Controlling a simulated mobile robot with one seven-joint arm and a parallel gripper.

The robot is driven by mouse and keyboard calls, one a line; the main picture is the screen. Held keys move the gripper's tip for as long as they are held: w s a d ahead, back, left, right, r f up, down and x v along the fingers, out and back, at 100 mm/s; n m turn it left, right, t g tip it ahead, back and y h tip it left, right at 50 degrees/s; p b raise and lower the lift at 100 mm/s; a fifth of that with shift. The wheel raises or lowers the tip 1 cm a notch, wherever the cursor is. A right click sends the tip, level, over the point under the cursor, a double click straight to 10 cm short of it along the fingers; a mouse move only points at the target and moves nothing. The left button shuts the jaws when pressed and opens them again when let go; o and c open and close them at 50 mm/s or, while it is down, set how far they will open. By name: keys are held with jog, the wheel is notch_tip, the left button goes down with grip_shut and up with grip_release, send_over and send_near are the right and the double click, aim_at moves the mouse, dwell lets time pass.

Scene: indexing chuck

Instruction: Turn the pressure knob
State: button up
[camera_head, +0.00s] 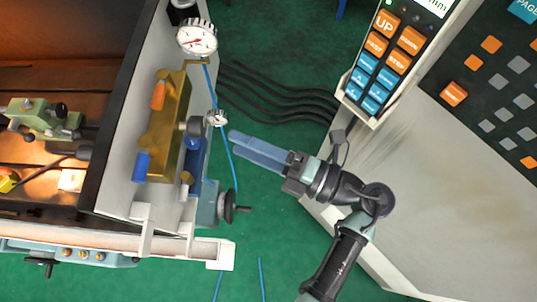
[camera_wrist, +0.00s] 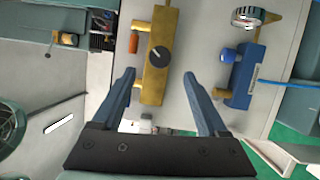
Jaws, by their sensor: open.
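A dark round knob (camera_wrist: 160,56) with a white pointer line sits on an upright brass block (camera_wrist: 171,22) in the wrist view. It is the likely pressure knob, though I see no label. In the head view the brass block (camera_head: 170,115) stands on the machine's pale side panel, with a grey-black knob (camera_head: 190,127) sticking out to the right. My gripper (camera_head: 232,139) points left towards this block, apart from it. In the wrist view my gripper (camera_wrist: 159,76) is open and empty, with the knob framed between and beyond its fingertips.
An orange handle (camera_wrist: 133,42) and a blue block (camera_wrist: 236,80) with a blue knob (camera_wrist: 228,55) flank the brass block. A large gauge (camera_head: 197,39) and small gauge (camera_head: 217,118) stand nearby. A button panel (camera_head: 385,65) is at right. Black hoses (camera_head: 280,95) cross the green floor.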

jog(key=b+v, duration=0.1)
jog(key=v, duration=0.3)
jog(key=shift+d, duration=0.1)
jog(key=shift+s, duration=0.1)
dwell(0.4)
